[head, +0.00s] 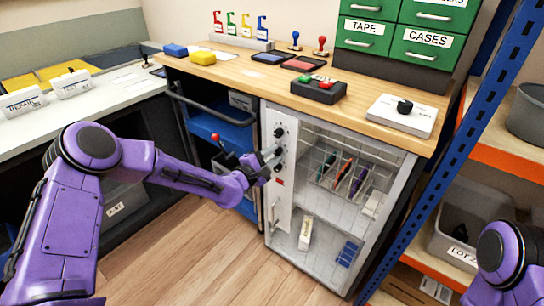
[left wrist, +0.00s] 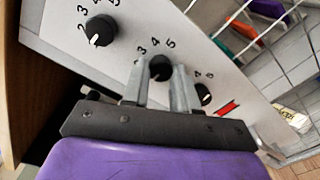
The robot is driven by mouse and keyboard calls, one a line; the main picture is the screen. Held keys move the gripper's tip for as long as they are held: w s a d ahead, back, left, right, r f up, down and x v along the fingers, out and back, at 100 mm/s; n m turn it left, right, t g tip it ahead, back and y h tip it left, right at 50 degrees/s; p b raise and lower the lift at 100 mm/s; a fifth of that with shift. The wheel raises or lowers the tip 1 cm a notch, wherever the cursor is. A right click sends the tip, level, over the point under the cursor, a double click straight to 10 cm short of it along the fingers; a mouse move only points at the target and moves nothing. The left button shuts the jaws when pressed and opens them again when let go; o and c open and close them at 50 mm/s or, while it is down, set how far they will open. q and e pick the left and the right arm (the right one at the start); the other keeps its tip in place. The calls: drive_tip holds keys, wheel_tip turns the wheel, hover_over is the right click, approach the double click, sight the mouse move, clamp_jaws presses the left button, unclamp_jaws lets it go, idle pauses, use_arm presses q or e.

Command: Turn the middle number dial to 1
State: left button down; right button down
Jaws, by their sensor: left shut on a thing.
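The middle number dial (left wrist: 160,67) is a black knob on the white control panel (head: 283,199) of the cabinet. My left gripper (left wrist: 161,78) is shut on it, one finger on each side. Numbers 3, 4 and 5 show above the dial; its pointer is hidden or too dark to tell. The upper dial (left wrist: 101,30) has a white mark pointing down and left. The lower dial (left wrist: 203,93) is partly behind a finger. In the head view my left gripper (head: 268,157) reaches the panel from the left and covers the middle dial. My right gripper is out of view.
Below the dials is a red part (left wrist: 228,107). Right of the panel is a wire rack (head: 345,160) holding several coloured phones. A blue bin (head: 215,130) stands left of the cabinet. The wooden counter (head: 360,83) is above, and a blue shelf post (head: 465,140) stands at right.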

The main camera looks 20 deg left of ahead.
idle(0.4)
use_arm(q)
drive_tip(key=c, duration=0.9)
unclamp_jaws()
drive_tip(key=shift+o, duration=0.2)
drive_tip(key=v, duration=1)
drive_tip(key=shift+s+p, duration=0.3)
drive_tip(key=shift+a, duration=0.1)
